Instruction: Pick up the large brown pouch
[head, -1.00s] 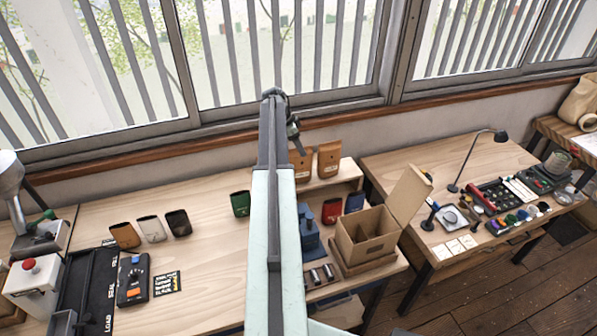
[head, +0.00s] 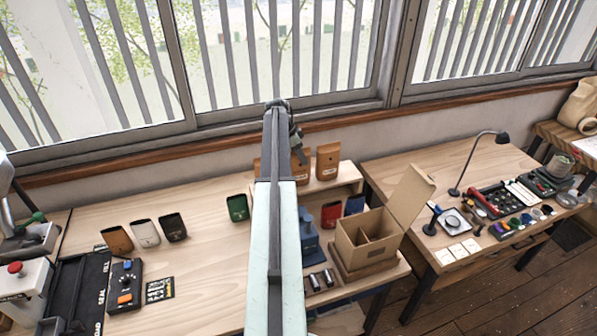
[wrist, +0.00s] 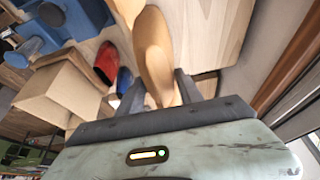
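Large brown pouches stand upright on the raised shelf under the window: a right one (head: 328,161) in full view, and one behind my arm (head: 301,166). Brown also shows left of my arm; I cannot tell if that is a separate pouch. My gripper (head: 298,148) is in front of the pouch behind my arm, partly hidden in the head view. In the wrist view, a brown pouch (wrist: 153,50) reaches between the two dark fingers of my gripper (wrist: 158,90). The fingers are apart, with no clear grip on it. A broad tan surface lies beside it.
An open cardboard box (head: 368,240) stands right of my arm, near a blue device (head: 309,236) and red (head: 331,214) and blue pouches (head: 354,204). A green pouch (head: 238,207) and several small pouches stand left. The window wall is close behind the shelf.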

